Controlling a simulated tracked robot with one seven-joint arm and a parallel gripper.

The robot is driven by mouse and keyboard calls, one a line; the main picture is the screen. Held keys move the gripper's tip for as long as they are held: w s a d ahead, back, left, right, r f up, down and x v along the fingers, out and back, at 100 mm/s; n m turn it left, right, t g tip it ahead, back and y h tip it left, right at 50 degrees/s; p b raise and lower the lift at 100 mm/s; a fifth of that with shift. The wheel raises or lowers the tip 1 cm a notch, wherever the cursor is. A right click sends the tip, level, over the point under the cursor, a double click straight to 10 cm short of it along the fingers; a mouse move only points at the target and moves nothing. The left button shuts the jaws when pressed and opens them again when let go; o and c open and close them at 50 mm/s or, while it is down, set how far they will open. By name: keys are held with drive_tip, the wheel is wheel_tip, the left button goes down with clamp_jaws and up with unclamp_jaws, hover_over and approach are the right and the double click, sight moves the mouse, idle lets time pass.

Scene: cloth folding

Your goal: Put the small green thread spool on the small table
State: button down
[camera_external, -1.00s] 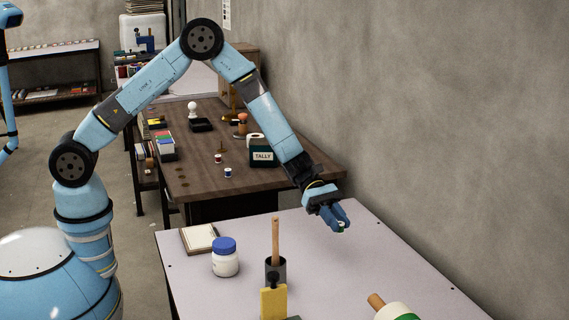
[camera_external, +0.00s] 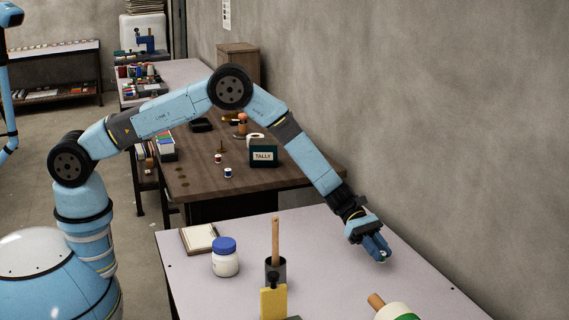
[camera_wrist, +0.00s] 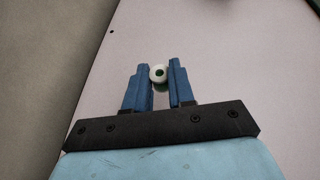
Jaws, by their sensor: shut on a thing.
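My gripper (camera_external: 382,258) has blue fingers and is shut on the small green thread spool (camera_wrist: 159,74). In the wrist view the spool sits between the fingertips, its white round end with a green centre facing the camera. In the external view the fingers hide most of the spool. The gripper is low over the right part of the small pale table (camera_external: 330,235). I cannot tell whether the spool touches the tabletop.
A wooden workbench (camera_external: 220,185) is behind. The table around the gripper is clear.

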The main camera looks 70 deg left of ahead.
sight(377, 268)
drive_tip(key=shift+w+f, duration=0.1)
drive_tip(key=shift+f, duration=1.45)
drive_tip(key=shift+f, duration=0.1)
drive_tip(key=c, duration=1)
unclamp_jaws()
drive_tip(key=shift+o, duration=0.2)
